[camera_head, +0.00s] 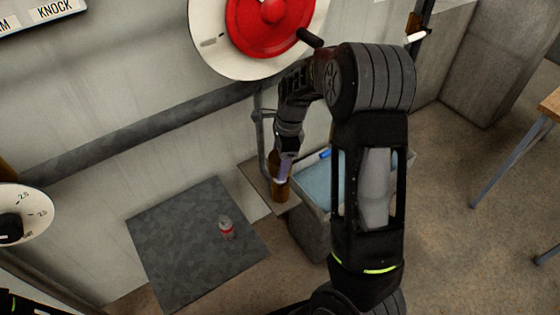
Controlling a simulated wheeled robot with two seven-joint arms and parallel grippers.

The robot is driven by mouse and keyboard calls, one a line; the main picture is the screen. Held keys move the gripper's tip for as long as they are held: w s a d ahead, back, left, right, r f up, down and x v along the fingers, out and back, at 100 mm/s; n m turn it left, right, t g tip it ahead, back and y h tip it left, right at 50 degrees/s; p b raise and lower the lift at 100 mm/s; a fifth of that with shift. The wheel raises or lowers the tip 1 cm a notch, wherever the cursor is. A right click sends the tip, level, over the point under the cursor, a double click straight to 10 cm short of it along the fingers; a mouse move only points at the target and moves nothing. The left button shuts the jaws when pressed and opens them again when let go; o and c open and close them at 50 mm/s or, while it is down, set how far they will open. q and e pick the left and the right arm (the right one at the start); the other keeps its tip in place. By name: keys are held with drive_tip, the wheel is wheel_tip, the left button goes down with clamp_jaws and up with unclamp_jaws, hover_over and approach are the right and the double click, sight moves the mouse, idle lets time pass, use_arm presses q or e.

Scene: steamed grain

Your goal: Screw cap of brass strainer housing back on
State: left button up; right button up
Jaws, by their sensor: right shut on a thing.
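The brass strainer housing (280,190) shows as a small brown upright piece beside a grey pipe at the wall, near the middle of the head view. My right gripper (282,166) reaches down to it from above and is shut on the brass cap at its top. The fingers and wrist hide most of the cap, so I cannot tell how it sits on the housing or its thread. My left gripper is not in view; only a dark piece of what looks like my left arm shows at the bottom left corner.
A light blue basin (316,184) with a small blue item stands just right of the housing. A dark grey mat or plate (180,255) bears a small clear bottle with a red band (227,228). A red wheel (268,22) is above; a wooden table (552,104) stands right.

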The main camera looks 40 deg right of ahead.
drive_tip(key=shift+f, duration=0.25)
idle(0.4)
drive_tip(key=shift+f, duration=0.25)
drive_tip(key=shift+f+b, duration=0.6)
drive_tip(key=shift+f, duration=0.15)
drive_tip(key=shift+f+b, duration=0.8)
drive_tip(key=shift+f, duration=0.5)
idle(0.5)
drive_tip(key=shift+f, duration=0.1)
idle(0.7)
drive_tip(key=shift+f, duration=0.3)
idle(0.6)
drive_tip(key=o, duration=1.6)
